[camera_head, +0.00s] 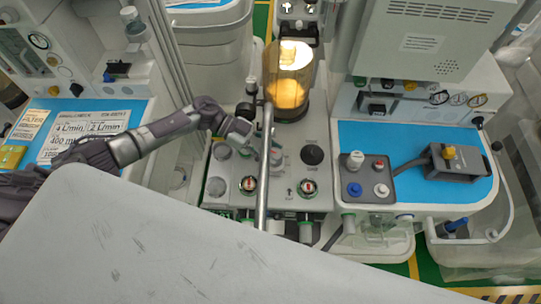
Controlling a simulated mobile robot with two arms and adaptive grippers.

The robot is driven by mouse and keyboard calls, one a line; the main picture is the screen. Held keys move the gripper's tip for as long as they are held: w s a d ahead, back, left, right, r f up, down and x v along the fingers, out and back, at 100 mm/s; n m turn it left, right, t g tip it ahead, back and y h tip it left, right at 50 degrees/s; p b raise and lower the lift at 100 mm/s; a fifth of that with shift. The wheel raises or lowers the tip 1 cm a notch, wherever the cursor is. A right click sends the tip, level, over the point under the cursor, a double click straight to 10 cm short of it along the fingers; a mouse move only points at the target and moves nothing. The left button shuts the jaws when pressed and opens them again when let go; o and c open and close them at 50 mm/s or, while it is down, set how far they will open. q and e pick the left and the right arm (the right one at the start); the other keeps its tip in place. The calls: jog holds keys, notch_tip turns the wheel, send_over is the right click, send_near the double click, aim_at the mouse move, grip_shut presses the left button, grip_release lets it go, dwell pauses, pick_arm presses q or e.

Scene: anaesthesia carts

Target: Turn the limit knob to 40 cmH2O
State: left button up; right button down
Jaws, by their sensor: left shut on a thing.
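The limit knob sits on the grey valve block (222,211) in the middle of the view, below the bellows. My left gripper (272,152) reaches in from the left, points down and to the right, and is shut on the limit knob. The fingers and a metal pole hide most of the knob, and its scale and setting cannot be read. My right gripper is not in view.
The upright metal pole (264,190) stands close to my left gripper. A bellows with an amber dome (288,88) stands behind it. A blue worktop (410,138) lies right.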

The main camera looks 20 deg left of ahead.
pick_arm(q)
jog(key=shift+w+m+g+b, duration=0.1)
jog(key=shift+m+g+b, duration=0.7)
jog(key=shift+g, duration=0.2)
jog(key=o, duration=1.1)
jog(key=shift+o, duration=0.2)
jog(key=v, duration=0.7)
jog(key=shift+w+a+r, duration=0.1)
jog(key=shift+a+r, duration=0.05)
